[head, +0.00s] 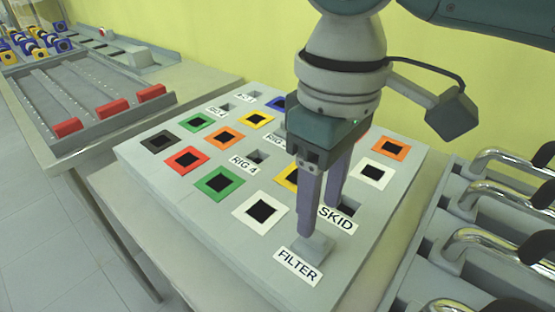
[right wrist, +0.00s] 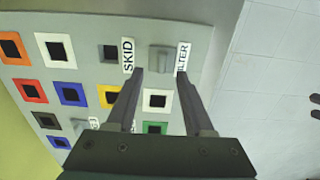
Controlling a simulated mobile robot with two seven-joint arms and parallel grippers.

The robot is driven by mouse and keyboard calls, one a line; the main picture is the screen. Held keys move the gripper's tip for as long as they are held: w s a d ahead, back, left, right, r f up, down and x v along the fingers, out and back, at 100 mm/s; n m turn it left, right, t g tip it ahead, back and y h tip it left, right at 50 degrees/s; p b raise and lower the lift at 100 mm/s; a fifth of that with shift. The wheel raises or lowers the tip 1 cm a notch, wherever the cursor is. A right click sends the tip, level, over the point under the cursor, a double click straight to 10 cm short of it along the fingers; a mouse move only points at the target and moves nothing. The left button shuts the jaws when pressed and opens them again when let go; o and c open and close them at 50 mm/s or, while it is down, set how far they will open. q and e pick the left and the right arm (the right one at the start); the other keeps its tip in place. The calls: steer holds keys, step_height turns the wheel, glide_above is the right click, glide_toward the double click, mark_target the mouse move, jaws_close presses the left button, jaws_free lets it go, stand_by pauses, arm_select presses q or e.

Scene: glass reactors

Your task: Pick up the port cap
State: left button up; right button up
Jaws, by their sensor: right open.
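The port cap appears to be a small grey block on the grey board, beside the FILTER label; it shows in the head view (head: 315,247) and in the right wrist view (right wrist: 160,59), between the SKID and FILTER labels. My right gripper (head: 319,221) is open, pointing down over the board close to the cap. In the right wrist view its fingertips (right wrist: 160,72) are spread, one toward each side of the cap, with nothing between them. I cannot tell whether a finger touches the cap. My left gripper is not in view.
The board (head: 215,240) holds several coloured square frames with dark openings and labelled slots. A rack with curved metal handles (head: 480,240) stands close on the right. A grey tray with red blocks (head: 85,100) lies on the left bench. The floor at left is clear.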

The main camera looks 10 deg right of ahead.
mark_target(315, 235)
step_height(315, 235, down, 4)
steer(key=shift+s+a+f+b, duration=0.1)
steer(key=shift+s+f+b, duration=0.05)
steer(key=shift+f+b, duration=0.15)
steer(key=shift+c, duration=0.4)
steer(key=shift+r, duration=0.1)
jaws_close()
